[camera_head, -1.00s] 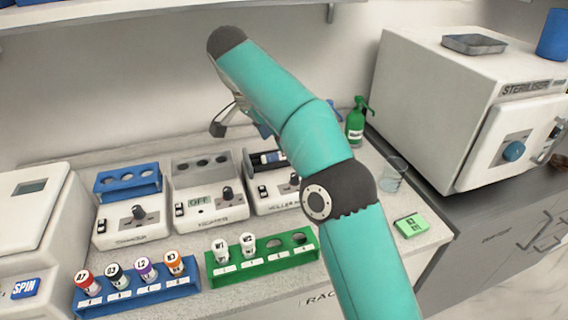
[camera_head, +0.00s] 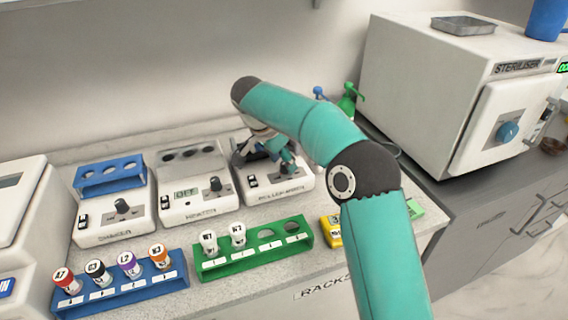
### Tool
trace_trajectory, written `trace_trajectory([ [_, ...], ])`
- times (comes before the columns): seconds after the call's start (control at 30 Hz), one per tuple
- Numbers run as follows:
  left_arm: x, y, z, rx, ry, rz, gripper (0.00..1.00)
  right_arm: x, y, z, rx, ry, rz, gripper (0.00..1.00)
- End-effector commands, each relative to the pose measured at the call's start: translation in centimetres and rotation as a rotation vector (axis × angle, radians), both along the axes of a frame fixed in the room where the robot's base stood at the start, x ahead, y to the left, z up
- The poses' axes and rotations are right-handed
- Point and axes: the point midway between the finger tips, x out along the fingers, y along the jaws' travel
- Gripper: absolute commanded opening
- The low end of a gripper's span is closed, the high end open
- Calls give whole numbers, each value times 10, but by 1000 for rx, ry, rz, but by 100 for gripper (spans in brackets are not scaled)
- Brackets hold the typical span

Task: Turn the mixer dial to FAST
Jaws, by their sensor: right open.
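The roller mixer (camera_head: 272,193) is the right-hand of three white devices on the bench, with its name on the front edge. Its small black switch (camera_head: 252,181) shows at the left of its face. Its dial is hidden or too hard to make out behind my right gripper, so I cannot read its setting. My right gripper (camera_head: 276,158) hangs low over the mixer, pointing down, open. Its fingertips are partly lost against the mixer, and I cannot tell whether they touch the dial. My left gripper is not in view.
The heater (camera_head: 205,203), its display reading OFF, and the shaker (camera_head: 103,227) stand left of the mixer. In front are a blue tube rack (camera_head: 125,301) and a green one (camera_head: 240,266). A yellow object (camera_head: 330,232) lies beside my arm. The steriliser (camera_head: 430,80) stands right.

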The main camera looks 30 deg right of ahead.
Motion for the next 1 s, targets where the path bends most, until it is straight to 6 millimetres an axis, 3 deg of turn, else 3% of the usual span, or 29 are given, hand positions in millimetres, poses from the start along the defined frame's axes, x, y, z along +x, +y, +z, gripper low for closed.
trace_trajectory([
  [0.13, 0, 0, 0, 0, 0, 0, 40, 1, -4, -10, 0, 0, 0, 53],
  [0.47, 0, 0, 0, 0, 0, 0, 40, 1, -4, -12, 0, 0, 1, 52],
  [0.77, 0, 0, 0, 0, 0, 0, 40, 1, -4, -12, 0, 1, 2, 2],
  [1.0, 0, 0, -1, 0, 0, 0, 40, 2, -3, -12, -1, 2, 13, 0],
])
